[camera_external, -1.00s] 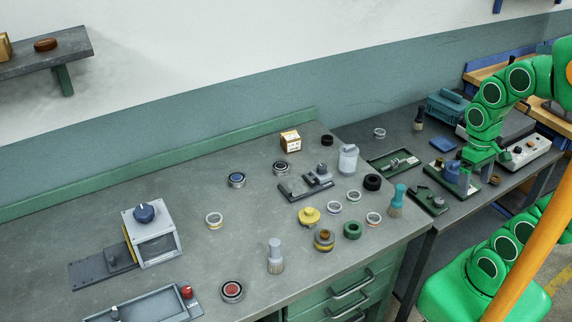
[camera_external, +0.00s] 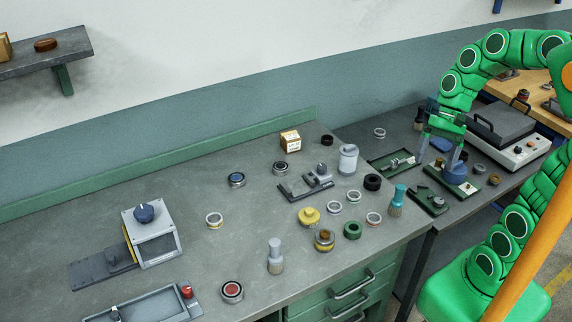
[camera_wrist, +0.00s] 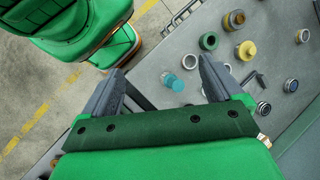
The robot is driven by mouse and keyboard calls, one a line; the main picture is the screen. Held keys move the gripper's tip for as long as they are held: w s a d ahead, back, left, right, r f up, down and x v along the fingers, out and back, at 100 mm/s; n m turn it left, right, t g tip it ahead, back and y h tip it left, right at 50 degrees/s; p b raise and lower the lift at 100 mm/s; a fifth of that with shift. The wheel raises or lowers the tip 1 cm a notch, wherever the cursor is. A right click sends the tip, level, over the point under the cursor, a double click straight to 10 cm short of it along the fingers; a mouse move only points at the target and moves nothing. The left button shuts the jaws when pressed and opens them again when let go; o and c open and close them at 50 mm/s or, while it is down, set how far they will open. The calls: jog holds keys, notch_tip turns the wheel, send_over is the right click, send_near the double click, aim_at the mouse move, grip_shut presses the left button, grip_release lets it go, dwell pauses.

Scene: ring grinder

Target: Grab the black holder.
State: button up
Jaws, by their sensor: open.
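A thick black ring-shaped piece (camera_external: 372,182), the likeliest black holder, lies flat near the bench's right end in the external view. A smaller black ring (camera_external: 327,140) lies farther back; I cannot tell for sure which one is meant. My gripper (camera_external: 438,159) is open with its fingers pointing down, over the lower side bench, to the right of both black rings and apart from them. In the wrist view my gripper (camera_wrist: 160,68) has its two grey fingers spread with nothing held. I cannot make out the black ring there; the right finger may hide it.
A teal-handled brush (camera_external: 397,200), a white bottle (camera_external: 348,159) and a green ring (camera_external: 352,230) stand around the thicker black ring. A dark fixture (camera_external: 305,188) lies to its left. The green tray (camera_external: 395,161) and a blue-topped device (camera_external: 455,173) sit near my gripper.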

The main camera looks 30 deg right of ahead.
jog(key=w+d+m+t+y, duration=0.2)
jog(key=w+d+m+y, duration=0.15)
jog(key=w+m, duration=0.5)
jog(key=w+d+m+t+y, duration=0.25)
jog(key=w+m+y, duration=0.25)
jog(key=w, duration=0.7)
send_near(374, 178)
jog(key=a, duration=0.3)
jog(key=shift+w+d+f+g, duration=0.1)
jog(key=shift+w+f+g, duration=0.15)
jog(key=shift+f, duration=0.2)
jog(key=shift+x, duration=3.8)
jog(key=shift+f, duration=0.15)
jog(key=shift+c, duration=0.2)
jog(key=shift+d, duration=0.1)
jog(key=c, duration=1)
jog(key=shift+c, duration=0.2)
